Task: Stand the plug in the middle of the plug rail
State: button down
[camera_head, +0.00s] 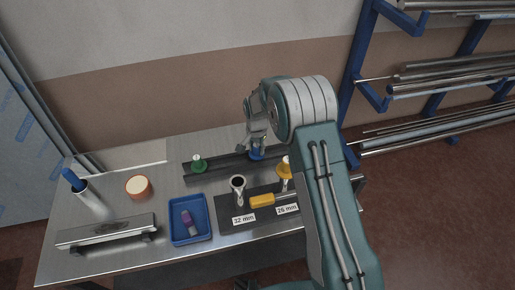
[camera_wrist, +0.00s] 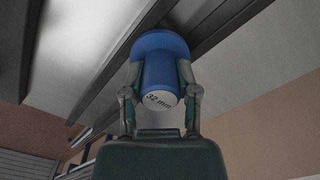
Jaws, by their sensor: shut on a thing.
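A blue plug (camera_wrist: 159,66) with "32 mm" on its pale end face is held between the two fingers of my gripper (camera_wrist: 160,92) in the wrist view. Its wider end points toward the dark plug rail (camera_wrist: 203,32). In the head view the blue plug (camera_head: 257,154) is upright at the rail (camera_head: 228,166), right of the green plug (camera_head: 198,162) that stands near the rail's left end. My gripper (camera_head: 259,142) is above it and partly hidden by my arm. Whether the blue plug's base touches the rail cannot be told. The rail's right part is partly hidden.
Left are a blue tray (camera_head: 175,237), an orange-rimmed round item (camera_head: 138,187) and a tube (camera_head: 92,200) with a blue top.

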jog(key=shift+a+f, duration=0.1)
jog(key=shift+a, duration=0.15)
jog(key=c, duration=0.6)
grip_release()
jog(key=shift+a, duration=0.15)
jog(key=shift+o, duration=1.2)
jog(key=shift+d, duration=0.7)
jog(key=shift+a+r, duration=0.1)
jog(key=shift+r, duration=0.15)
notch_tip(320, 180, up, 11)
jog(key=shift+f, duration=0.15)
jog(key=shift+a+r, duration=0.25)
jog(key=shift+r, duration=0.35)
